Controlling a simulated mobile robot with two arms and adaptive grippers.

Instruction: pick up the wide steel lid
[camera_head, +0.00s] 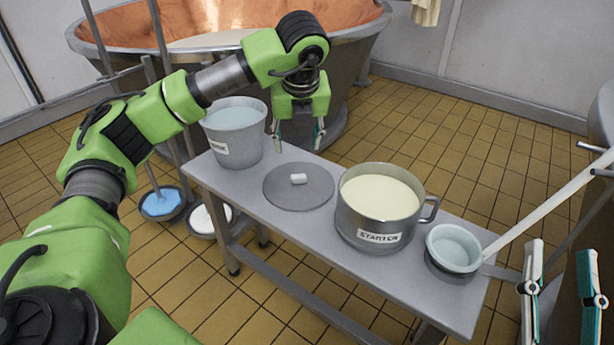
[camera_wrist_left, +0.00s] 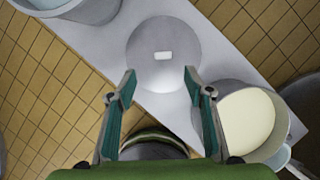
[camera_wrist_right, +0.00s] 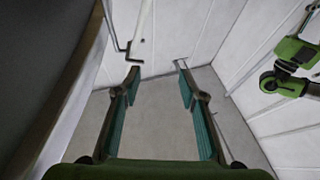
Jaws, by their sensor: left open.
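The wide steel lid (camera_head: 283,196) lies flat on the grey table, between the bucket and the pot. It is a round grey disc with a small white knob (camera_head: 298,179) in its middle. My left gripper (camera_head: 299,146) is open and empty, above the table's back edge, behind the lid in the head view. In the left wrist view the lid (camera_wrist_left: 145,44) lies ahead of the spread fingers (camera_wrist_left: 160,82), with its knob facing up. My right gripper (camera_head: 557,290) is open and empty at the lower right, beyond the table's right end; its fingers (camera_wrist_right: 157,65) are apart in the right wrist view.
A pot labelled STARTER (camera_head: 365,226), full of cream-coloured liquid, stands right of the lid. A bucket of pale liquid (camera_head: 232,148) stands left. A long-handled ladle bowl (camera_head: 453,264) sits at the table's (camera_head: 296,237) right end. A copper vat (camera_head: 350,62) is behind.

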